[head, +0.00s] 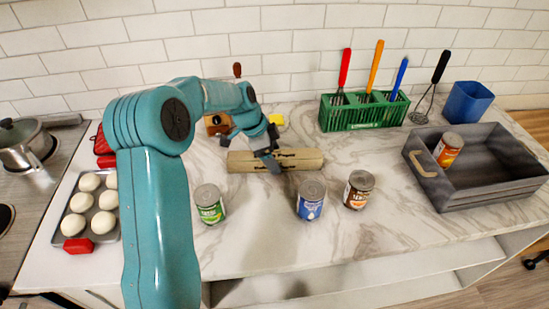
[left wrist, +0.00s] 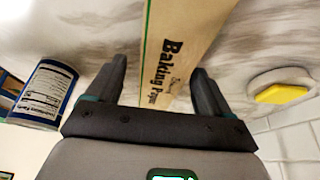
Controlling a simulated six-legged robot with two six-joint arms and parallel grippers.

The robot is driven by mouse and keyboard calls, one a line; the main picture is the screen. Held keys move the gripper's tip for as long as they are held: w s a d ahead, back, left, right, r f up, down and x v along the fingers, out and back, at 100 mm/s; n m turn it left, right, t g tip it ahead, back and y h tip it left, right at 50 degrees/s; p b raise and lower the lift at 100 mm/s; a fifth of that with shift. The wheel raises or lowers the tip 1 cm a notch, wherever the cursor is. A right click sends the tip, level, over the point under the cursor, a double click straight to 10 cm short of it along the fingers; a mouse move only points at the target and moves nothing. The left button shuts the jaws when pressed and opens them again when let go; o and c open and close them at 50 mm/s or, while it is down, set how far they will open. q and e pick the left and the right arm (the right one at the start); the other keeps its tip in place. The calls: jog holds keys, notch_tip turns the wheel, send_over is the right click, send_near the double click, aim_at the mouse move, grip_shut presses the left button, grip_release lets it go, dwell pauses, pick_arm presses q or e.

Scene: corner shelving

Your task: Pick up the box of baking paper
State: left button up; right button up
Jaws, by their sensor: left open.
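The box of baking paper (head: 299,160) is a long tan box lying on the marble counter in the head view, behind a loose row of cans. It also shows in the left wrist view (left wrist: 180,45), with the printed words "Baking Paper" along it. My left gripper (head: 270,160) is over the box near its middle and hides part of it. In the left wrist view my left gripper (left wrist: 160,85) is open, with one finger on each side of the box. I cannot tell whether the fingers touch it. My right gripper is not in view.
A green can (head: 210,205), a blue can (head: 311,200) and a brown can (head: 358,190) stand in front of the box. A green utensil rack (head: 365,115) and a grey crate (head: 480,190) holding an orange can (head: 448,150) are right. A tray of buns (head: 70,205) is left.

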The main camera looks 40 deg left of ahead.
pick_arm(q)
jog(key=shift+x, duration=0.85)
jog(key=shift+a+r, duration=0.1)
jog(key=c, duration=1.2)
